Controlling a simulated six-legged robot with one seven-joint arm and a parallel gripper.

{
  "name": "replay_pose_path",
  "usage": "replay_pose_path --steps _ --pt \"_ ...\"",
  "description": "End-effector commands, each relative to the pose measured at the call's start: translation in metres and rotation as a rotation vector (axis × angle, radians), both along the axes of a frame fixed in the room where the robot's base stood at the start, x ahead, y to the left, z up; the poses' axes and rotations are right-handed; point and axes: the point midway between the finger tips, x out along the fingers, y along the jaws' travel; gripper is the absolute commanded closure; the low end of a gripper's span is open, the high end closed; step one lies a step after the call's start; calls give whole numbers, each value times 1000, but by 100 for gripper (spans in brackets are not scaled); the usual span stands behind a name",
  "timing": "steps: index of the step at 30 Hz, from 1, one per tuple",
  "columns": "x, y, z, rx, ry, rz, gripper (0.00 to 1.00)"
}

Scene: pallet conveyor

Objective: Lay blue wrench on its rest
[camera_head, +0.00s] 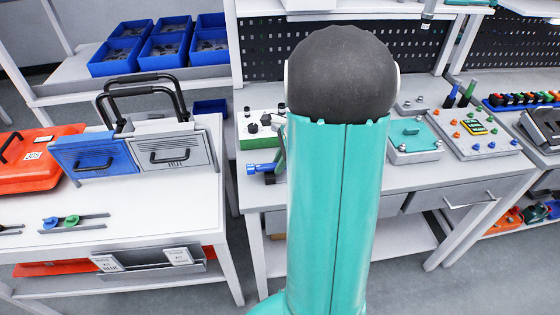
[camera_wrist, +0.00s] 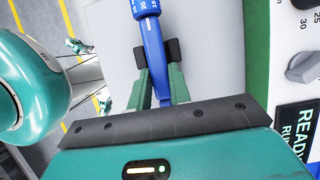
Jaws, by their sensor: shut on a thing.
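The blue wrench (camera_wrist: 152,45) is between the dark pads of my gripper (camera_wrist: 157,51), which is shut on its shaft. Its ringed end points to the top of the wrist view; its other end goes down between the fingers. In the head view, a blue end of the wrench (camera_head: 261,169) shows just left of my arm, by the front edge of the middle bench. My arm hides most of the gripper there. On the left table, grey bars (camera_head: 88,227) carry a blue and a green piece; I cannot tell whether these are the wrench's rest.
A panel with knobs (camera_head: 262,122) stands at the back of the middle bench (camera_head: 415,178), also at the right of the wrist view. Blue and grey boxes (camera_head: 95,155) and a red case (camera_head: 35,165) stand on the left table (camera_head: 195,200). A gap separates the tables.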

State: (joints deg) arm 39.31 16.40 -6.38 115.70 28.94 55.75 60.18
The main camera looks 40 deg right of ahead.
Motion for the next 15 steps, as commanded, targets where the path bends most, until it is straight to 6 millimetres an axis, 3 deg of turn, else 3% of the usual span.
replay_pose_path --steps 15 --pt "0 0 -7 1 -1 0 100"
